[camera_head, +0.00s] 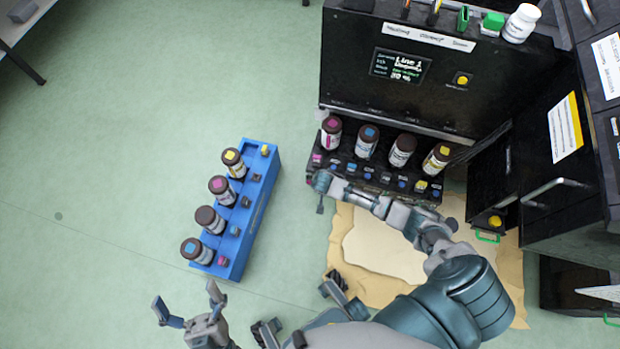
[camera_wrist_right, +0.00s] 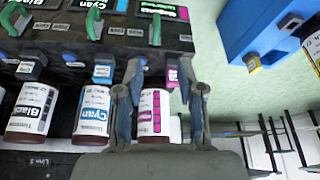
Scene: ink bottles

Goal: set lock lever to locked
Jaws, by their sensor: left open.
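The black ink station (camera_head: 395,180) holds a row of bottles with small coloured blocks along its front. In the right wrist view, several green levers (camera_wrist_right: 95,22) stick out from its labelled front; I cannot tell which is the lock lever or its setting. My right gripper (camera_wrist_right: 160,72) is in front of the station's magenta end, fingers apart. A magenta block (camera_wrist_right: 172,76) and the magenta-labelled bottle (camera_wrist_right: 155,112) show between the fingers; contact is unclear. My left gripper (camera_head: 188,298) is open and empty over the floor.
A blue rack (camera_head: 250,220) with several bottles stands left of the station. A tan mat (camera_head: 338,240) lies under my right arm. Black cabinets with handles (camera_head: 555,190) stand at the right. The green floor at the left is clear.

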